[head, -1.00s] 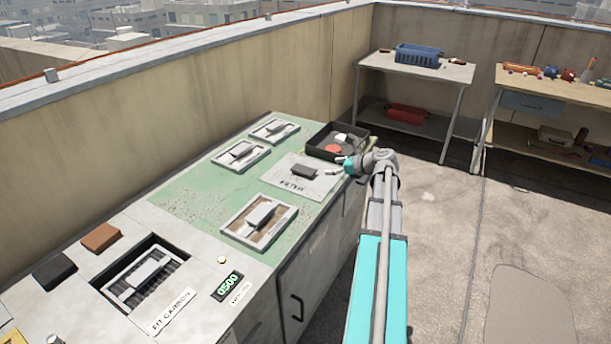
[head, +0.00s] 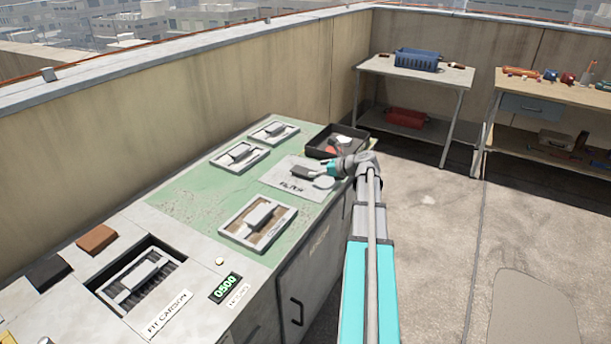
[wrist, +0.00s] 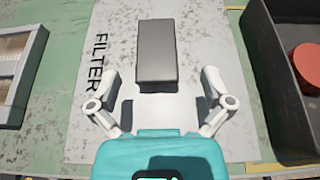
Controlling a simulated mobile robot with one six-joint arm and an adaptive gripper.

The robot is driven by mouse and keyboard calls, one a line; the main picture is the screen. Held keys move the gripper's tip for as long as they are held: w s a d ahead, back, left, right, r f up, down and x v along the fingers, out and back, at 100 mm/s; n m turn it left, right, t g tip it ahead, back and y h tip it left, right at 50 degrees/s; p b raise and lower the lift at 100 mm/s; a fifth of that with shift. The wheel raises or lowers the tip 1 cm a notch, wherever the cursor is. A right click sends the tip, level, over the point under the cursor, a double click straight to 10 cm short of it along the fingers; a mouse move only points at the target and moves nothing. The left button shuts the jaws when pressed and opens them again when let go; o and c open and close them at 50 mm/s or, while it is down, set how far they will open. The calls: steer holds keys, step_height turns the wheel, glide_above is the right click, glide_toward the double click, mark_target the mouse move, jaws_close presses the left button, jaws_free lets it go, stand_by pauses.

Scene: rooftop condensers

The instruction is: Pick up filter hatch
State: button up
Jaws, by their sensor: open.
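The filter hatch is a light grey plate (wrist: 188,28) marked FILTER with a dark grey block handle (wrist: 155,50) standing on it. In the head view the plate (head: 299,192) lies flat on the green bench top, and the handle (head: 306,171) is near its middle. My gripper (wrist: 162,75) is open and empty. In the wrist view its two fingers are spread to either side of the handle's near end, wider than the handle. In the head view my gripper (head: 318,171) is close to the handle's right end; I cannot tell its exact height or whether it touches.
A black tray (head: 360,136) with a red round item (wrist: 310,62) stands just right of the hatch. Framed filter panels (head: 258,222) lie on the bench nearby. Two tables stand at the back right.

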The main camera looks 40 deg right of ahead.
mark_target(304, 170)
steer(key=shift+b+x, duration=0.75)
steer(key=shift+x, duration=1.55)
steer(key=shift+s+a, duration=0.1)
steer(key=c, duration=1.3)
steer(key=shift+r, duration=0.1)
steer(key=shift+c, duration=0.2)
step_height(304, 170, up, 3)
steer(key=p, duration=0.2)
steer(key=shift+f+p, duration=0.25)
steer(key=shift+p, duration=0.1)
steer(key=s+a+r+p, duration=0.6)
steer(key=s+r+p, duration=0.4)
steer(key=s, duration=0.2)
steer(key=shift+s+a+r, duration=0.15)
steer(key=shift+s, duration=0.15)
